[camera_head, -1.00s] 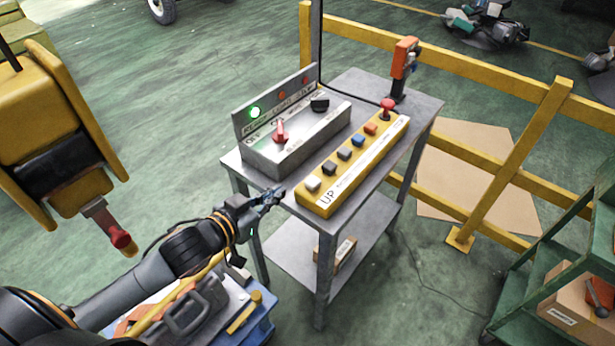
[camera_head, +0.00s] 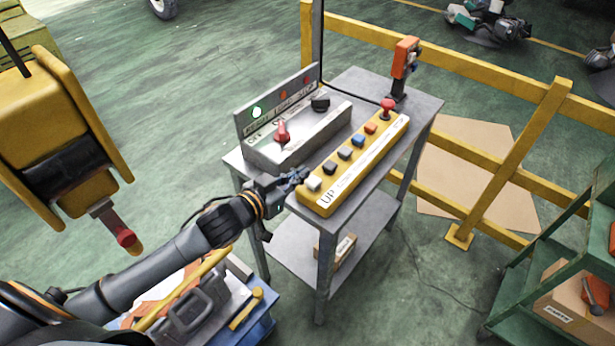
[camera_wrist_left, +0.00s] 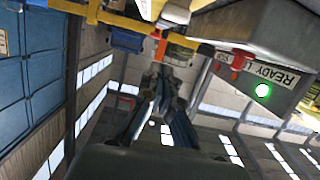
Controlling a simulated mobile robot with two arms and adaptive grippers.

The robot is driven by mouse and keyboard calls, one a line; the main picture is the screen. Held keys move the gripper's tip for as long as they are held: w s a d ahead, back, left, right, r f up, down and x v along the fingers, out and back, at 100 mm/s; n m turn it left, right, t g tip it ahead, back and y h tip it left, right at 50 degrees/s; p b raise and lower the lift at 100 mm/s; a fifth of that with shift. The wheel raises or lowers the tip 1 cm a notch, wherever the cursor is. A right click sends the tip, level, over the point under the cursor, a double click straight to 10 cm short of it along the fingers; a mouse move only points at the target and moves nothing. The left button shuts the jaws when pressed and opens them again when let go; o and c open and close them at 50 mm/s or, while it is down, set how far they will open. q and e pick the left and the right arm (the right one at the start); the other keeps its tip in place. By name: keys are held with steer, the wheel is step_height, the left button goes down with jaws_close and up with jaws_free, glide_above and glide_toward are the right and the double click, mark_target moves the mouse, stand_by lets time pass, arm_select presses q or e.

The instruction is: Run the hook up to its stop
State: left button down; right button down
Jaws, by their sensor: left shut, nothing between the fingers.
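A yellow pendant (camera_head: 368,160) with a row of coloured buttons lies on the grey cart's top. Its near end reads UP, beside a pale grey button (camera_head: 314,184). My left gripper (camera_head: 298,176) is shut and empty, its tips just left of that button; I cannot tell whether they touch it. In the left wrist view the shut fingers (camera_wrist_left: 170,95) point up the picture. A yellow hook block (camera_head: 62,140) hangs at the left. Below it is a grey hook part with a red end (camera_head: 124,237). My right gripper is not in view.
A grey switch box (camera_head: 300,137) with a red lever (camera_head: 282,131) and a lit green READY lamp (camera_head: 257,112) stands behind the pendant. An orange device (camera_head: 405,58) stands at the cart's far corner. Yellow railing (camera_head: 500,80) runs behind; a green shelf (camera_head: 560,250) is right.

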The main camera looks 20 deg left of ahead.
mark_target(313, 182)
arm_select(q)
steer(key=x, duration=0.3)
steer(key=shift+w+d+r+p, duration=0.1)
steer(key=shift+w+p, duration=0.25)
steer(key=shift+p, duration=0.05)
step_height(313, 182, down, 3)
steer(key=shift+s, duration=0.15)
steer(key=shift+s+f, duration=0.1)
steer(key=shift+f, duration=0.5)
steer(key=shift+f, duration=0.1)
